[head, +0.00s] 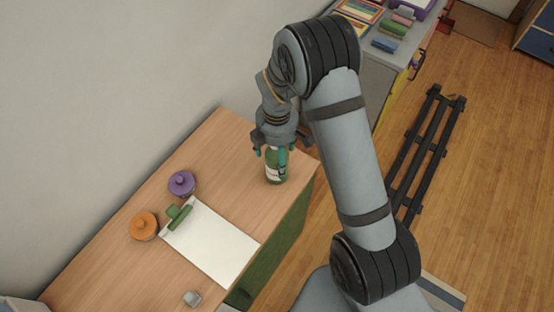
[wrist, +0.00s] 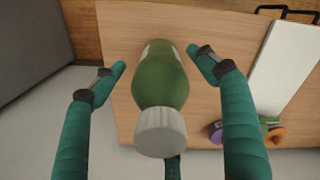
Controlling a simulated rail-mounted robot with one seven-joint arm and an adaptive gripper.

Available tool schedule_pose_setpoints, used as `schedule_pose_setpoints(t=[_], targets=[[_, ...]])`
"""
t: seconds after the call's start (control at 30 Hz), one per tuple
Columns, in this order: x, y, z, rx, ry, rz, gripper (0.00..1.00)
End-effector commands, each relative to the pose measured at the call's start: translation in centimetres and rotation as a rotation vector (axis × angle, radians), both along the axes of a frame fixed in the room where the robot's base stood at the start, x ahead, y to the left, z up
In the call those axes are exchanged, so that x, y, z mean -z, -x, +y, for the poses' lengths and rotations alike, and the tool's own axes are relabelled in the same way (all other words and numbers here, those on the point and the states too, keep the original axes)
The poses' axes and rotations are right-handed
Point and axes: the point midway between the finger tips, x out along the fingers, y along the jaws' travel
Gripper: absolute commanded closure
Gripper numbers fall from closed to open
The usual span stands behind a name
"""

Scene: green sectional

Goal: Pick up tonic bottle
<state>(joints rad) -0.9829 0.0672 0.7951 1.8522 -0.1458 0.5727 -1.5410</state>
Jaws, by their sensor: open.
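The tonic bottle is a green bottle (head: 276,167) with a pale label, standing upright on the wooden cabinet top near its far right end. In the wrist view the bottle (wrist: 162,85) shows its white cap toward the camera. My gripper (head: 272,152) is above and around the bottle's upper part in the head view and hides its cap. In the wrist view my gripper (wrist: 158,62) is open, with teal fingers on both sides of the bottle. Gaps show between the fingers and the bottle there.
A wall (head: 90,110) runs along the left.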

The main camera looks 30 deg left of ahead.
Motion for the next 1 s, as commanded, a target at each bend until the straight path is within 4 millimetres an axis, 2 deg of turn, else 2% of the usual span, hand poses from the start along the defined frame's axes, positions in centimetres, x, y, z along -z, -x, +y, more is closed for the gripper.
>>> schedule_pose_setpoints(t=[0.13,1.0], targets=[[0.00,0.00,0.01,0.000,0.000,0.000,0.29],[-0.03,-0.01,-0.01,-0.001,0.000,0.000,0.80]])
